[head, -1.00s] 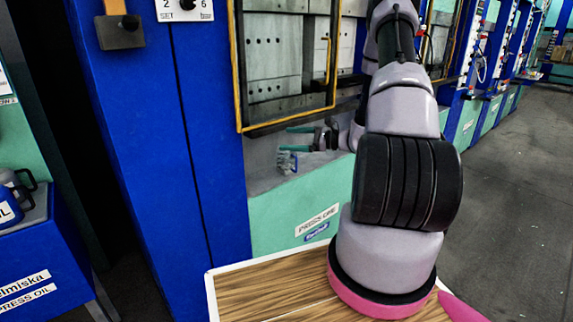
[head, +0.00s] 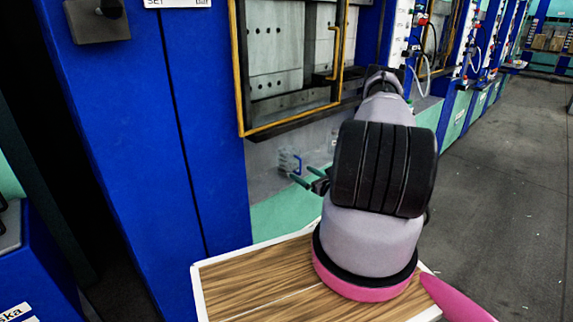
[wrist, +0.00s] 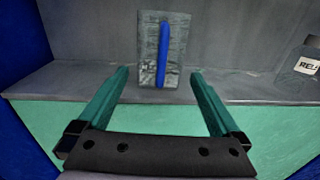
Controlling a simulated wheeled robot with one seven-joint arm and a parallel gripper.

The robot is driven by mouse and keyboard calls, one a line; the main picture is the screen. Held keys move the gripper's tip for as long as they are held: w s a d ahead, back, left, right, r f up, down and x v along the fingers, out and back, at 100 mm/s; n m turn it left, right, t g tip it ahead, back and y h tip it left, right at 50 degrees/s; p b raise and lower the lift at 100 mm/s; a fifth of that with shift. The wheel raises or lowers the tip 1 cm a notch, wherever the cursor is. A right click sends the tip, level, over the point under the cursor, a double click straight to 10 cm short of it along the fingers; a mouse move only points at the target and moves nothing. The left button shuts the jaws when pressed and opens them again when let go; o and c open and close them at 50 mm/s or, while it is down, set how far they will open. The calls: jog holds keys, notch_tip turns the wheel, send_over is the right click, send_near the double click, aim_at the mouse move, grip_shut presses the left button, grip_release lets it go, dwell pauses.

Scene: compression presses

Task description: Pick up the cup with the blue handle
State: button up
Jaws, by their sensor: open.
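The cup (wrist: 148,62) is clear grey and see-through, with an upright blue handle (wrist: 163,50) facing the wrist camera. It stands on a grey ledge under the press and also shows small in the head view (head: 288,162). My gripper (wrist: 160,72) is open, with two green fingers pointing at the cup. In the wrist view the cup lies beyond the fingertips and lines up with the gap between them. In the head view my gripper (head: 298,173) is just in front of the cup, partly hidden by my arm. Nothing is held.
A grey container with a white label (wrist: 307,65) stands at the right on the ledge (wrist: 245,88). The yellow-framed press opening (head: 290,128) is above the cup. A blue cabinet wall (head: 150,150) rises to the left. The ledge between the cup and the container is clear.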

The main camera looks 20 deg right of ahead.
aim_at(294, 166)
jog(key=x, duration=0.8)
jog(key=shift+w+r, duration=0.3)
jog(key=shift+w, duration=0.1)
jog(key=c, duration=1.1)
jog(key=shift+c, duration=0.2)
jog(key=shift+r, duration=0.1)
notch_tip(294, 166, up, 10)
